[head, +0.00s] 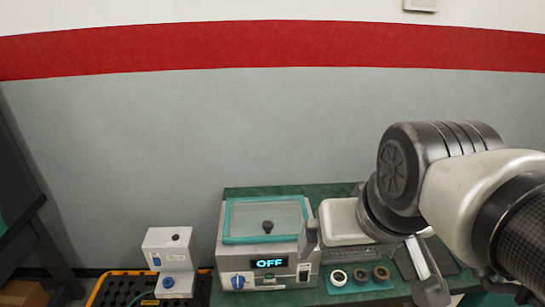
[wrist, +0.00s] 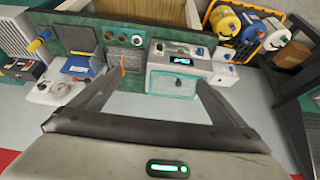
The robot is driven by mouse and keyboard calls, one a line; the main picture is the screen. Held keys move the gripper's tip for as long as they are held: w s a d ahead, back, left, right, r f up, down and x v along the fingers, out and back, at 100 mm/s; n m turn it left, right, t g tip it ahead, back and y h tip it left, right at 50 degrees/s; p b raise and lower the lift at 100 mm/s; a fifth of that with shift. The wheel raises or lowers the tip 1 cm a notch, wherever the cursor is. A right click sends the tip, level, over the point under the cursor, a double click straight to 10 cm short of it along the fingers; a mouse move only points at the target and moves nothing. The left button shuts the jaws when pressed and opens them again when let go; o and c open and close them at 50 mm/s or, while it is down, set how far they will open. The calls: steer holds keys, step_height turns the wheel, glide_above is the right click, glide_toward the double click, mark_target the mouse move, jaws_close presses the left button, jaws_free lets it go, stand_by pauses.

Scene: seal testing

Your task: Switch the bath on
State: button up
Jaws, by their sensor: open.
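The bath (head: 213,265) is a light grey box with a clear, teal-rimmed lid (head: 230,215) and a dark lid knob. Its lit display (head: 269,263) reads OFF. A blue dial (head: 238,282) sits left of the display, and a small dark-and-white switch (head: 304,272) sits right of it. The wrist view shows the bath (wrist: 172,85) upside down between and beyond the fingers, its display (wrist: 182,61) lit. My gripper (wrist: 155,82) is open and empty. In the head view, one finger (head: 310,232) appears above the bath's right edge; contact cannot be told.
A white unit (head: 168,250) with a blue knob stands left of the bath. Several dark and light rings (head: 360,276) lie on a teal mat in front right. A pale box (head: 340,222) stands behind my gripper. The green bench (wrist: 130,38) holds other equipment further along.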

jaws_close()
stand_by(0.3)
stand_by(1.2)
